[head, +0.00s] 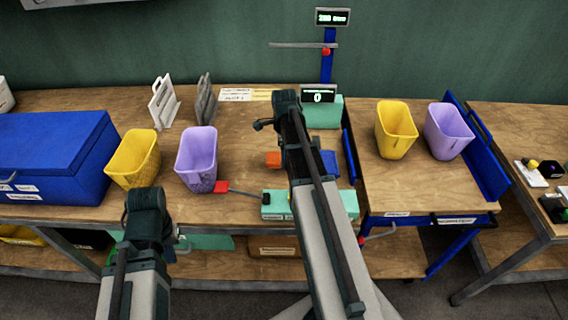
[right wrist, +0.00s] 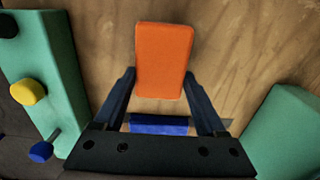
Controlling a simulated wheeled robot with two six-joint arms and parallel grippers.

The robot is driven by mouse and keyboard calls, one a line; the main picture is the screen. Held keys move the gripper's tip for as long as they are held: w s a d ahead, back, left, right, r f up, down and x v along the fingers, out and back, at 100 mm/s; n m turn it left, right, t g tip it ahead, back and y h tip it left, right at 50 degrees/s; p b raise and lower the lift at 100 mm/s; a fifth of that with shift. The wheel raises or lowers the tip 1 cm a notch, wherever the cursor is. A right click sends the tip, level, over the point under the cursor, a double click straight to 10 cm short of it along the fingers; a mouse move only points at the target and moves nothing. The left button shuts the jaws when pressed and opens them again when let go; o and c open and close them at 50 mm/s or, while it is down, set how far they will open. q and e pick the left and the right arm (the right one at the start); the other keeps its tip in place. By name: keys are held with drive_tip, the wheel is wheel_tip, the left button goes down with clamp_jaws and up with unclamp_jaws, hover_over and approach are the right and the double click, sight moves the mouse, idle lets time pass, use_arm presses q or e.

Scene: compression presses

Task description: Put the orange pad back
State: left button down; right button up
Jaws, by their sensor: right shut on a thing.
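The orange pad (right wrist: 164,60) is between the fingertips of my right gripper (right wrist: 161,82), which is shut on it, in the right wrist view. In the head view the orange pad (head: 272,159) shows just left of my right arm, above the wooden bench; that arm hides the right fingers. Whether the pad touches the bench is unclear.
A green base (right wrist: 50,85) with yellow and blue knobs is close on the left; another green block (right wrist: 285,135) is on the right. A yellow bin (head: 134,160) and purple bin (head: 197,160) stand left. A red-tipped lever (head: 222,187) juts out. A blue-sided cart (head: 425,190) adjoins right.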

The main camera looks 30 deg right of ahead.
drive_tip(key=shift+f+b, duration=0.95)
drive_tip(key=shift+f, duration=0.45)
drive_tip(key=shift+f, duration=0.15)
drive_tip(key=o, duration=1.4)
wheel_tip(320, 180, up, 12)
drive_tip(key=p, duration=1.2)
drive_tip(key=shift+r, duration=0.2)
